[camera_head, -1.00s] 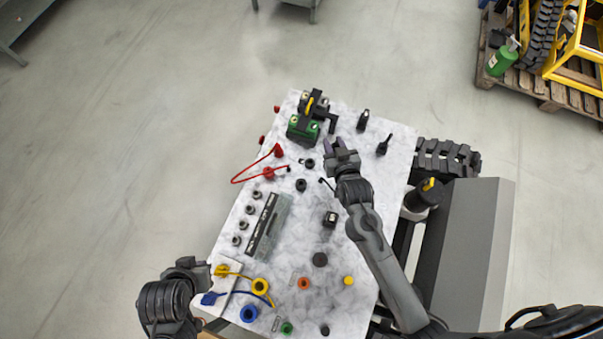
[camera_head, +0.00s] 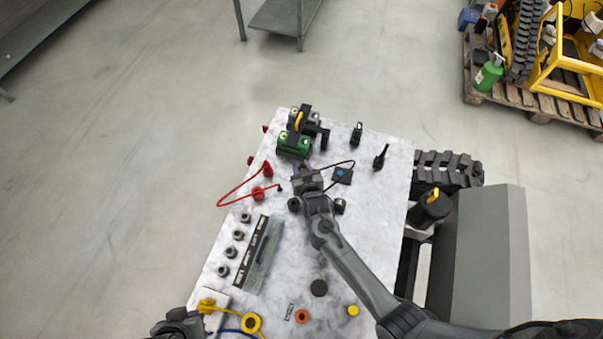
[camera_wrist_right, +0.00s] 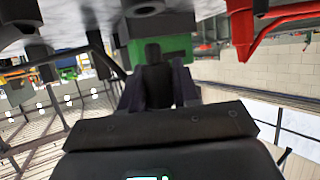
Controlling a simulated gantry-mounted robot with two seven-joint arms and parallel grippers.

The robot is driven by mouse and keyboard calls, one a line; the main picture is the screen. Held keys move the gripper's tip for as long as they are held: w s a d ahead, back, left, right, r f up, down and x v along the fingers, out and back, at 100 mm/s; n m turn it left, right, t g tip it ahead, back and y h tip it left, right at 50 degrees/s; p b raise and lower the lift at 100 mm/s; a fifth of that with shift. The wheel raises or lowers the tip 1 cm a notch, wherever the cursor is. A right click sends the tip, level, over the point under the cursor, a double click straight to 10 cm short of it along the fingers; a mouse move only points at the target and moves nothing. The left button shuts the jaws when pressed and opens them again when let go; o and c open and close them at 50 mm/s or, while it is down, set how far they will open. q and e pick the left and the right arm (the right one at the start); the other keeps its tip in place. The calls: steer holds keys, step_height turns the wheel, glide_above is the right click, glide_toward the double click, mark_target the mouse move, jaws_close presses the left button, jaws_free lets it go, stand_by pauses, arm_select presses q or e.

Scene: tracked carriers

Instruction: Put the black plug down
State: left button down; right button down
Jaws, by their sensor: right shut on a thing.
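My right gripper (camera_head: 304,174) is over the upper middle of the marbled board (camera_head: 305,248), below the green and black block (camera_head: 295,144). In the right wrist view its fingers (camera_wrist_right: 158,92) are shut on the black plug (camera_wrist_right: 154,72), with the green block (camera_wrist_right: 178,45) behind it. The plug is mostly hidden by the gripper in the head view. A thin black cable arcs from the gripper to a black square piece with a blue spot (camera_head: 342,175). I cannot tell whether the plug touches the board. My left gripper (camera_head: 180,328) is at the bottom edge, its jaws unclear.
A red cable with red plugs (camera_head: 258,193) lies just left of my right gripper. A black round part (camera_head: 294,205) and another dark part (camera_head: 340,206) are close below. Black upright pieces (camera_head: 356,135) (camera_head: 380,157) stand at the upper right.

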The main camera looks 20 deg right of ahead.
steer(key=shift+f+b, duration=0.3)
steer(key=shift+f, duration=1.3)
steer(key=c, duration=0.8)
jaws_free()
steer(key=shift+s, duration=0.1)
steer(key=p+v, duration=0.2)
steer(key=v, duration=0.9)
steer(key=shift+s, duration=0.2)
steer(key=shift+s+r, duration=0.2)
